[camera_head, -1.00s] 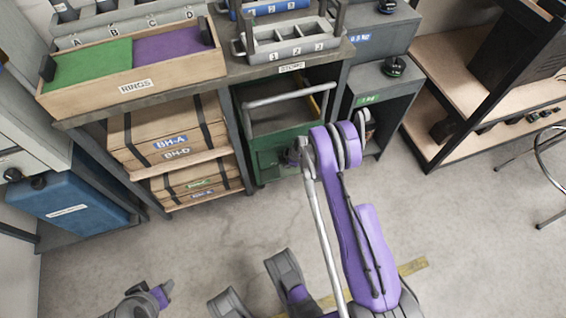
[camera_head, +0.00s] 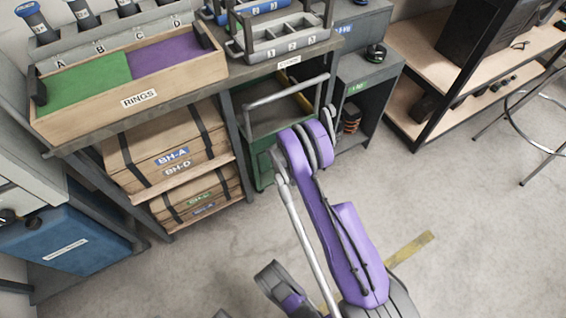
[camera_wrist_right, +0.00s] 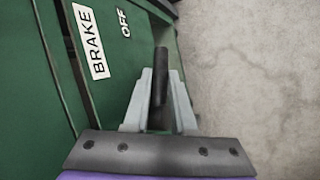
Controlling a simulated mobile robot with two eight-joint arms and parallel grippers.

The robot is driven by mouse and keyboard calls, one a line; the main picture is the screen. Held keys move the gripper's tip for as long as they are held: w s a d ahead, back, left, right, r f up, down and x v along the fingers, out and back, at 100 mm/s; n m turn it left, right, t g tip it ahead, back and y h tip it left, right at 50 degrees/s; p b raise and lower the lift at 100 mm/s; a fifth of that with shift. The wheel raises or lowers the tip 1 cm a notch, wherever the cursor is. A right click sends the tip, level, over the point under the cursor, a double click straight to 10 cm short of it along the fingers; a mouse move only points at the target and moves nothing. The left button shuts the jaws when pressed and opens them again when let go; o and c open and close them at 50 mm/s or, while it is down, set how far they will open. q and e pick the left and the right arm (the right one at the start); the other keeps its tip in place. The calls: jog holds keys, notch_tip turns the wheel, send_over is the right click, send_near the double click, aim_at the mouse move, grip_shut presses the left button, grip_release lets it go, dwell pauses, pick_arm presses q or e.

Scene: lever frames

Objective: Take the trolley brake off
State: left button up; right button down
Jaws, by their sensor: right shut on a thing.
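The green trolley (camera_head: 262,163) stands under the bench in the head view, its grey push handle (camera_head: 287,91) across the top. In the right wrist view, its green side panel (camera_wrist_right: 112,50) carries a BRAKE label (camera_wrist_right: 91,42) and the word OFF (camera_wrist_right: 124,23). My right gripper (camera_wrist_right: 161,78) is shut on the dark upright brake lever (camera_wrist_right: 161,62), with a light finger on each side. The lever's top sticks out beyond the fingertips. In the head view my purple right arm hides the right gripper and the lever. My left gripper is out of view.
A bench holds a rings tray (camera_head: 190,50) above wooden crates (camera_head: 165,150). A blue box (camera_head: 65,250) stands at lower left. A grey cabinet (camera_head: 368,85) stands right of the trolley, with a shelf rack (camera_head: 425,80) farther right. Bare floor (camera_head: 440,200) lies at right and in front.

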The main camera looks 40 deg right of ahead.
jog(key=shift+r+h, duration=0.25)
jog(key=shift+h, duration=0.65)
jog(key=shift+d+r+n+g+h+b, duration=0.1)
jog(key=shift+r+n+g+h+b, duration=0.25)
jog(key=shift+h, duration=0.8)
jog(key=shift+r+n+g+h, duration=0.15)
jog(key=shift+r+n+h, duration=0.3)
jog(key=shift+h, duration=0.7)
jog(key=shift+r, duration=0.1)
jog(key=c, duration=1)
grip_release()
jog(key=p+v, duration=0.2)
jog(key=v, duration=0.8)
jog(key=shift+a, duration=0.45)
